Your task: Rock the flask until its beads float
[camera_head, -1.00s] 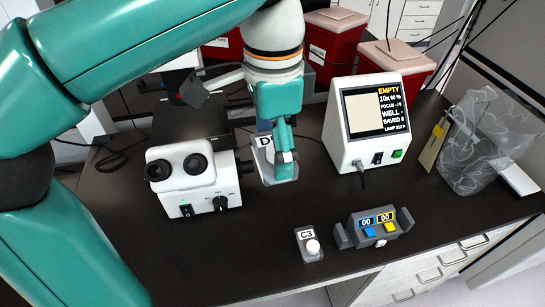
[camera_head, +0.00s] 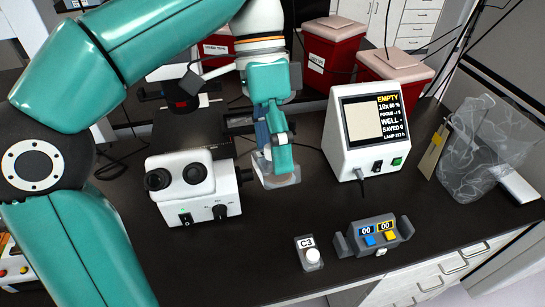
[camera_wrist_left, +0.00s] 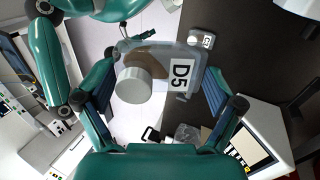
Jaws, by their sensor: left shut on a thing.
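The clear flask labelled D5 (camera_wrist_left: 181,75) has a white cap (camera_wrist_left: 133,86) and a brown patch (camera_wrist_left: 143,58) inside; single beads cannot be made out. My left gripper (camera_wrist_left: 160,68) is shut on the flask, one finger on each side. In the head view the left gripper (camera_head: 271,135) points down beside the microscope, and the flask's lower part (camera_head: 279,178) shows below it, seemingly tilted. Its label is hidden there. Whether the flask touches the bench cannot be told. My right gripper is not in view.
A white microscope (camera_head: 193,192) stands close left of the flask. A second capped flask, C3 (camera_head: 309,256), and a grey counter (camera_head: 379,237) reading 00 and 00 are at the front. A screen unit (camera_head: 345,155) stands to the right. The dark bench between is clear.

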